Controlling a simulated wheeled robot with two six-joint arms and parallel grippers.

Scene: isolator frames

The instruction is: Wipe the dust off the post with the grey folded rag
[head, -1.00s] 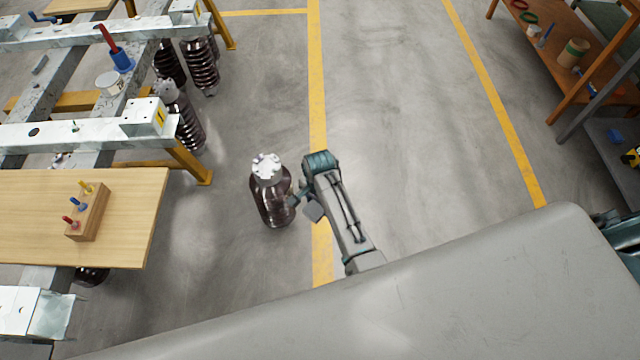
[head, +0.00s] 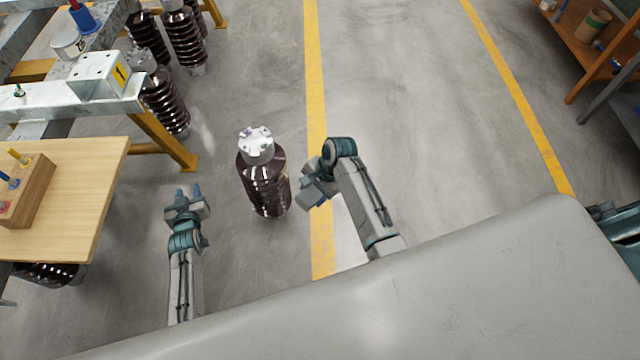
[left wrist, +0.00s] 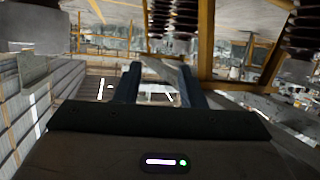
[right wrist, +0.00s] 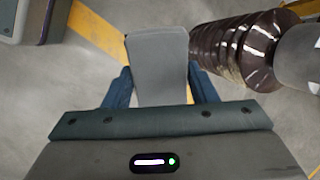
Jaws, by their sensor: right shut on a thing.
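The post (head: 264,184) is a dark brown, glossy ribbed insulator with a pale metal cap, standing upright on the floor in the head view. It also shows at the upper right of the right wrist view (right wrist: 228,50). My right gripper (head: 308,192) is just right of the post, with a visible gap. It is shut on the grey folded rag (right wrist: 158,68), a flat grey pad between its fingers. My left gripper (head: 188,192) is left of the post, fingers apart and empty; its fingers also show in the left wrist view (left wrist: 160,88).
A wooden table (head: 75,180) with a block of coloured pegs (head: 28,195) stands at the left. Behind it is a metal frame (head: 70,120) with yellow legs and several similar insulators. A brown shelf (head: 590,60) is at the far right. Floor around the post is clear.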

